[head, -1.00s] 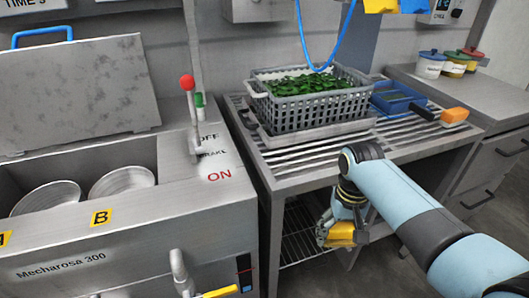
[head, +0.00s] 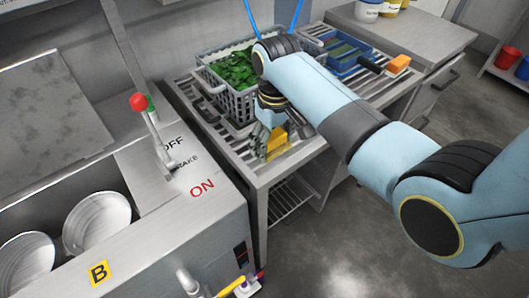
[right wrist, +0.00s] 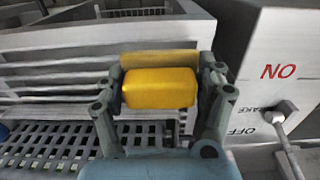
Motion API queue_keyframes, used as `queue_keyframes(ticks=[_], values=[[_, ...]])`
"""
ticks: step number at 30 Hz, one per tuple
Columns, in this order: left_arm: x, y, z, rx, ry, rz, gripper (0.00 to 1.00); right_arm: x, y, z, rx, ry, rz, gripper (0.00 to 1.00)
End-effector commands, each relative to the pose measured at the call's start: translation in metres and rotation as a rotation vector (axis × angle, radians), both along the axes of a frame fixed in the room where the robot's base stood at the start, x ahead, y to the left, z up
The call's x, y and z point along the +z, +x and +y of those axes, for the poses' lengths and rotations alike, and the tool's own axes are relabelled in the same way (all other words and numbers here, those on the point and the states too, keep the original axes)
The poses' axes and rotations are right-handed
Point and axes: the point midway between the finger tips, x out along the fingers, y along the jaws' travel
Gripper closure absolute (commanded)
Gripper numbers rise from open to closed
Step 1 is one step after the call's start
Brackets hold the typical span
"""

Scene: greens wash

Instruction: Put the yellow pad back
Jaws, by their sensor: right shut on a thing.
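The yellow pad (head: 277,142) is held in my right gripper (head: 266,143), in front of the grey crate, over the front part of the slatted rack. In the right wrist view the yellow pad (right wrist: 160,88) sits between the two fingers, which press on its two ends. Whether the pad touches the slats I cannot tell. A blue tray (head: 345,66) with darker pads or cloths in it lies on the rack to the right of the crate. My left gripper is not in view.
The grey crate (head: 225,97) of greens stands on the rack (head: 240,155), close behind my right gripper. An orange block on a dark handle (head: 398,64) lies by the rack's right end. The steel machine (head: 200,222) with a red-knobbed lever (head: 140,104) stands at the left.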

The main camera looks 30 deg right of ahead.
Motion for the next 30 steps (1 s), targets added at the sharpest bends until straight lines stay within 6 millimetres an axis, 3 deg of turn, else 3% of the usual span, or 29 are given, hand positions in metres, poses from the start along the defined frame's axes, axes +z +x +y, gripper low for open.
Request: queue_keyframes(ticks=[3,9,15,25,26,30], values=[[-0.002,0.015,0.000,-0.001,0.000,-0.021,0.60,-0.010,0.011,0.011,-0.001,0.001,0.001,0.63],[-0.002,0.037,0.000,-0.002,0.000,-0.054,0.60,-0.028,0.013,0.014,-0.002,-0.002,0.004,0.63],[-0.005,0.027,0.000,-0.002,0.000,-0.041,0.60,-0.052,0.014,0.014,-0.002,-0.001,0.001,0.63],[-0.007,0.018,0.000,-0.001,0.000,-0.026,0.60,-0.054,0.014,0.014,-0.002,-0.001,0.000,0.63],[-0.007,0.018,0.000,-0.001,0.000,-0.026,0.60,-0.055,0.014,0.014,-0.002,-0.001,0.000,0.27],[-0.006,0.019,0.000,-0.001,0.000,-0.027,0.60,-0.054,0.014,0.014,-0.002,-0.001,-0.001,0.09]])
